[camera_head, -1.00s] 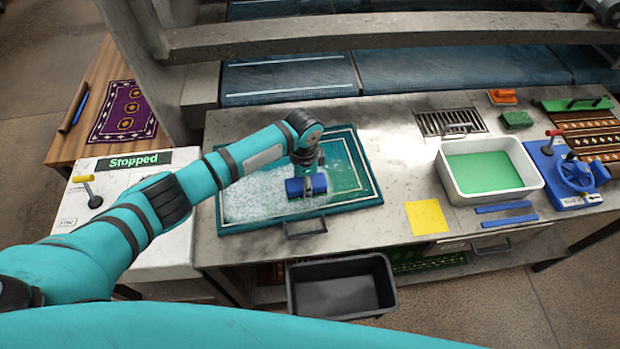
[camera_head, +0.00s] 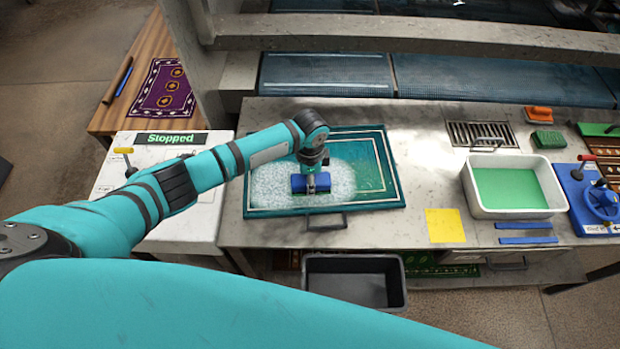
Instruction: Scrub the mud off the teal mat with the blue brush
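The teal mat (camera_head: 375,150) lies flat on the grey worktop, with a pale line border. White foam (camera_head: 268,190) covers its left and middle part; its right part is bare teal. I cannot make out mud under the foam. My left gripper (camera_head: 311,178) points down over the foamy middle of the mat and is shut on the blue brush (camera_head: 300,184). The brush appears to rest on the foam. The fingertips are partly hidden by the gripper body and the brush. My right gripper is not in view.
A white tub with green contents (camera_head: 467,188), a yellow sheet (camera_head: 445,226), blue strips (camera_head: 528,240), a drain grate (camera_head: 482,133) and a green block (camera_head: 548,139) are to the right. A black bin (camera_head: 352,262) stands below the front edge. A "Stopped" sign (camera_head: 170,139) is left.

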